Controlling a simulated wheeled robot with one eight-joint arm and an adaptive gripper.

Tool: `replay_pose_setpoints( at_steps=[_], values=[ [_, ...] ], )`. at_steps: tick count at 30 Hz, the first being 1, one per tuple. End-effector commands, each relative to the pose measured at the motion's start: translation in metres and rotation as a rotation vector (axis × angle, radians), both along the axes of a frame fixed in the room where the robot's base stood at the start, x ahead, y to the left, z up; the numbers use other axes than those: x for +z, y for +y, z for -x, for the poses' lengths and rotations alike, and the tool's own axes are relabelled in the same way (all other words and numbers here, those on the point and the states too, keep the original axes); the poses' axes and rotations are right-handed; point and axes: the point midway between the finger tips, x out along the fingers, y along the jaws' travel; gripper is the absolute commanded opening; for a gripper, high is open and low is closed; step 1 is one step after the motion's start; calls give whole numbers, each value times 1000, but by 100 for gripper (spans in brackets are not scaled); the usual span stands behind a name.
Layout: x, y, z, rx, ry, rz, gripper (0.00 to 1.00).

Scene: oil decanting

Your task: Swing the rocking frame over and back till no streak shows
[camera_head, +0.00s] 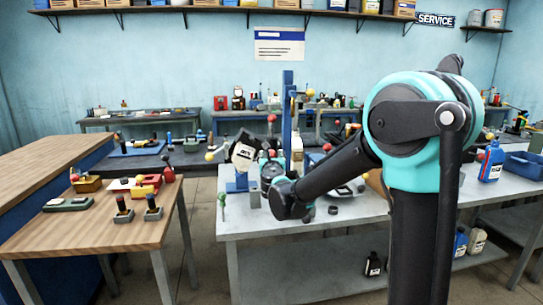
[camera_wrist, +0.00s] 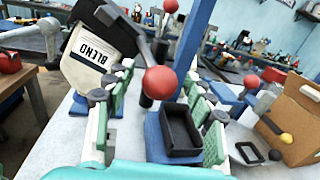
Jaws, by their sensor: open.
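The rocking frame shows as a blue post (camera_head: 287,112) on the grey table, with a white jug (camera_head: 243,153) tilted beside it. A red ball (camera_wrist: 160,83) on a dark lever stands between the fingers of my gripper (camera_wrist: 160,112). The green-padded fingers are apart, with no visible contact on the ball. In the head view my wrist partly hides the frame's foot. I cannot make out any streak.
A cardboard box (camera_wrist: 293,112) and a dark-framed piece (camera_wrist: 250,153) stand to the right. In the head view a wooden table (camera_head: 95,232) with small levers is at left, and a blue bottle (camera_head: 491,163) at right.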

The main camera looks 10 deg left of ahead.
Motion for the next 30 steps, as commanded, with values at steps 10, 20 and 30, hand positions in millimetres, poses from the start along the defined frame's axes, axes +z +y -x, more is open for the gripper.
replay_pose_setpoints(
  at_steps=[10,20,30],
  values=[
    [0,1,-8,0,0,0,54],
    [0,1,-8,0,0,0,22],
    [0,1,-8,0,0,0,0]
  ],
)
